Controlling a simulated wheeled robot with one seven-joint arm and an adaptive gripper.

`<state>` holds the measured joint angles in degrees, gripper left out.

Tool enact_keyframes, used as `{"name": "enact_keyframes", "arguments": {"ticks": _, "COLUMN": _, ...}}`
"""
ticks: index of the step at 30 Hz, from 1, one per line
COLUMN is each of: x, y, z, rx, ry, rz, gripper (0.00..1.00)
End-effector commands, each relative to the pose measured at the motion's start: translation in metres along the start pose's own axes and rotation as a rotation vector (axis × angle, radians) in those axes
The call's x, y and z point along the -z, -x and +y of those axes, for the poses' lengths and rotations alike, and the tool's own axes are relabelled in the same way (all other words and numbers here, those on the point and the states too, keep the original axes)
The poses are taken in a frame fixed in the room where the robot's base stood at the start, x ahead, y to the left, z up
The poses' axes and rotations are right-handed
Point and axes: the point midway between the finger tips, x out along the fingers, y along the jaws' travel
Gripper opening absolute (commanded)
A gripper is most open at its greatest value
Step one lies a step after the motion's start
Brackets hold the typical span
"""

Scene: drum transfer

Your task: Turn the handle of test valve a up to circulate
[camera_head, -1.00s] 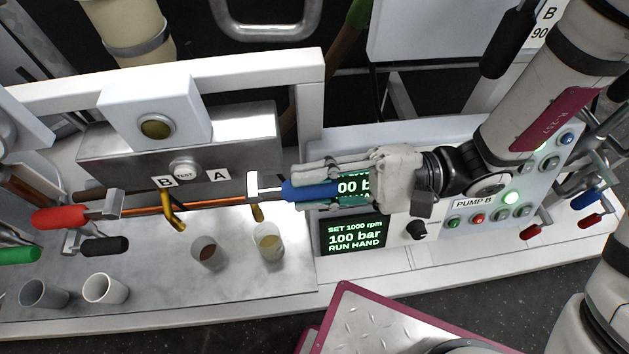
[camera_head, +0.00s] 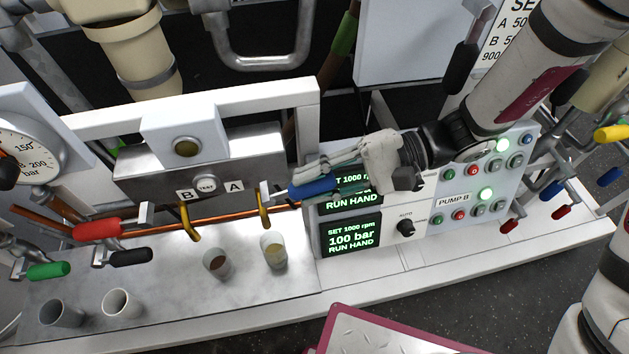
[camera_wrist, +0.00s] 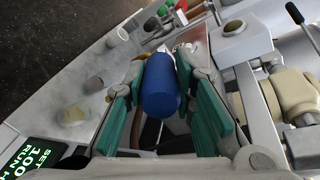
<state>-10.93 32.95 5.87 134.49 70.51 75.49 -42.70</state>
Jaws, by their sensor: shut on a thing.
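Test valve A's blue handle (camera_head: 312,188) sticks out to the right of the white "A" label (camera_head: 234,186), nearly level with a slight upward tilt to the right. My gripper (camera_head: 305,182) is shut around it, its fingers lying along both sides. In the wrist view, the blue handle (camera_wrist: 160,88) stands between the two green finger pads (camera_wrist: 164,100) and its end faces the camera. A brass spout (camera_head: 264,208) hangs below the A label. Part of the handle's stem shows left of my fingers.
Two cups (camera_head: 274,250) (camera_head: 217,263) stand on the metal shelf below the spouts. A red handle (camera_head: 97,229) and black handle (camera_head: 131,257) are at left. Pump displays (camera_head: 351,236) and a button panel lie right, close behind and below my gripper.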

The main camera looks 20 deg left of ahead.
Motion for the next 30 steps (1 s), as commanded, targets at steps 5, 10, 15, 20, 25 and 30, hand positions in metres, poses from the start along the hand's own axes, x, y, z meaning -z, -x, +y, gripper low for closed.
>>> {"name": "enact_keyframes", "arguments": {"ticks": 5, "x": 0.0, "y": 0.0, "z": 0.0, "rx": 0.003, "ry": 0.0, "rz": -0.002, "gripper": 0.0}}
{"name": "enact_keyframes", "arguments": {"ticks": 10, "x": 0.0, "y": 0.0, "z": -0.001, "rx": 0.003, "ry": 0.001, "rz": -0.002, "gripper": 0.45}}
{"name": "enact_keyframes", "arguments": {"ticks": 15, "x": 0.0, "y": 0.0, "z": -0.001, "rx": 0.004, "ry": 0.001, "rz": -0.002, "gripper": 0.45}}
{"name": "enact_keyframes", "arguments": {"ticks": 20, "x": 0.0, "y": 0.0, "z": 0.0, "rx": 0.003, "ry": 0.001, "rz": -0.001, "gripper": 0.45}}
{"name": "enact_keyframes", "arguments": {"ticks": 25, "x": 0.001, "y": 0.011, "z": -0.001, "rx": 0.005, "ry": 0.002, "rz": 0.001, "gripper": 0.45}}
{"name": "enact_keyframes", "arguments": {"ticks": 30, "x": 0.001, "y": 0.043, "z": -0.001, "rx": 0.006, "ry": 0.002, "rz": 0.004, "gripper": 0.45}}
